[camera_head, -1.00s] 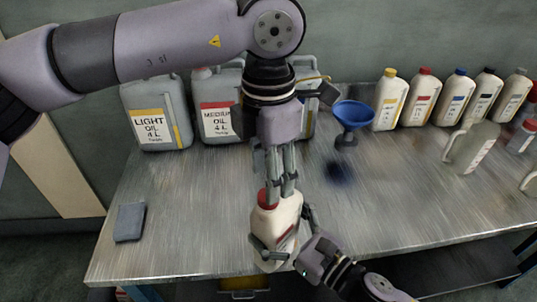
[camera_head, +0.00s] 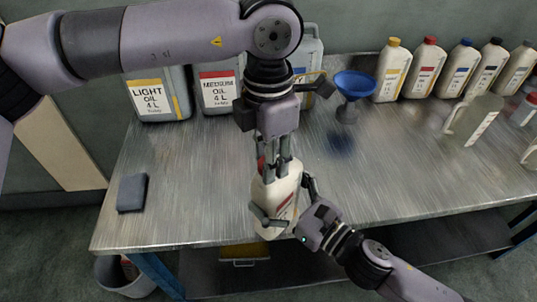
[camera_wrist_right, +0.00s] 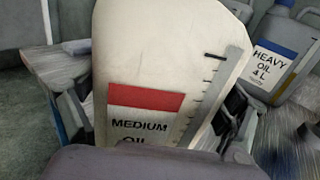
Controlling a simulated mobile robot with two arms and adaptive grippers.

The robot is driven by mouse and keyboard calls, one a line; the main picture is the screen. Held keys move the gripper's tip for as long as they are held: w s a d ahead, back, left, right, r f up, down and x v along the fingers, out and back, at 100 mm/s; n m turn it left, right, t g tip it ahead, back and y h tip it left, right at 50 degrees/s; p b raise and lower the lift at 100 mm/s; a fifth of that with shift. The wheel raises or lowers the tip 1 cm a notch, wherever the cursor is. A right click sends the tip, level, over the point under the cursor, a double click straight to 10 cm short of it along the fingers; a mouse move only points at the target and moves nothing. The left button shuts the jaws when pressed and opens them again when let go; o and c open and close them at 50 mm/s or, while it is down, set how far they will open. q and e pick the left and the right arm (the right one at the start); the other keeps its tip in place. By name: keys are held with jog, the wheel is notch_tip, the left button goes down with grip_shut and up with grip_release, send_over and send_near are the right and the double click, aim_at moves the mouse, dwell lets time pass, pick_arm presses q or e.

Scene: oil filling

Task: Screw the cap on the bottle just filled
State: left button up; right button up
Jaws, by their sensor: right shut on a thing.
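A white bottle (camera_head: 276,207) with a red cap (camera_head: 262,164) is near the table's front edge in the head view. My right gripper (camera_head: 274,220) is shut around its body from the front. In the right wrist view the bottle (camera_wrist_right: 150,60) fills the middle, with a red band and "MEDIUM OIL" label, between the fingers. My left gripper (camera_head: 275,172) points down from above, its fingers at the bottle's top beside the cap. They hide much of the cap and neck, so I cannot tell whether they grip it or how the cap sits.
Large grey oil cans, light (camera_head: 158,97) and medium (camera_head: 217,92), stand behind left. A blue funnel (camera_head: 355,84) stands behind right. Several capped bottles (camera_head: 392,72) line the back right. A dark grey block (camera_head: 132,193) lies front left. A bin (camera_head: 122,278) stands on the floor.

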pick_arm(q)
grip_shut()
jog(key=o, duration=0.6)
grip_release()
jog(key=shift+o, duration=0.2)
jog(key=shift+r, duration=0.1)
notch_tip(320, 180, up, 12)
dwell(0.5)
